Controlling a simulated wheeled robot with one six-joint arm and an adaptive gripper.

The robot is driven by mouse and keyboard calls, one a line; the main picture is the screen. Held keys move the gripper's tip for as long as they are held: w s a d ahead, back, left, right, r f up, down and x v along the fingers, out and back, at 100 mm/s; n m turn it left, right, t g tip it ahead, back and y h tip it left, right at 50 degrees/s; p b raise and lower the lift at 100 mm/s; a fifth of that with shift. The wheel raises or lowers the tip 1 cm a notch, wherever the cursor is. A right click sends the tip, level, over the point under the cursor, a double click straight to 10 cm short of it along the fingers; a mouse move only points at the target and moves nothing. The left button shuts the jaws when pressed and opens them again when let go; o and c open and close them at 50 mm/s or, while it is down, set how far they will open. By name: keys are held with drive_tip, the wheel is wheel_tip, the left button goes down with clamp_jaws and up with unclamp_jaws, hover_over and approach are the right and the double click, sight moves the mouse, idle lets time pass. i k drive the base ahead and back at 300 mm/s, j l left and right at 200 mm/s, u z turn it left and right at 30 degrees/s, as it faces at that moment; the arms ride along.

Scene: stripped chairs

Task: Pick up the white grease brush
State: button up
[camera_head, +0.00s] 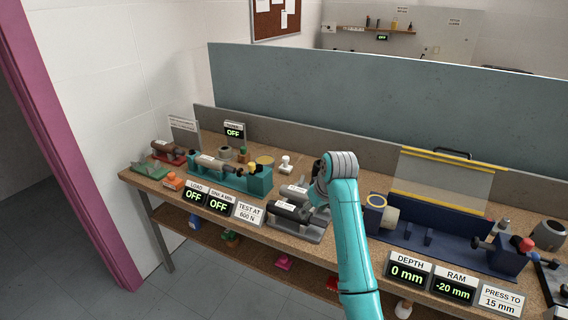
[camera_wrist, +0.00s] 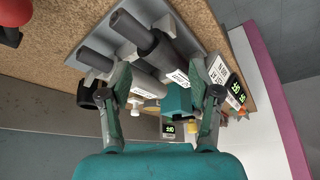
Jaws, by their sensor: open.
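A small white upright piece (camera_head: 286,164), which looks like the white grease brush, stands near the back of the bench, left of my arm. A small white piece (camera_wrist: 135,106) shows between my fingers in the wrist view, beyond the grey cradle; it seems to be the same thing, but its shape is unclear. My gripper (camera_wrist: 160,84) is open with nothing between its fingertips. It is above the bench near the grey cradle, apart from the white piece. In the head view my gripper (camera_head: 318,193) is mostly hidden by my wrist.
A grey cradle with dark cylinders (camera_head: 292,212) lies close below my gripper. A teal test rig (camera_head: 259,182) stands left, a blue press (camera_head: 440,228) right. Signs and displays (camera_head: 220,203) line the front edge. A low back panel (camera_head: 300,153) runs behind the bench.

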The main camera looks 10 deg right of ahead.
sight(285, 169)
drive_tip(key=i, duration=1.2)
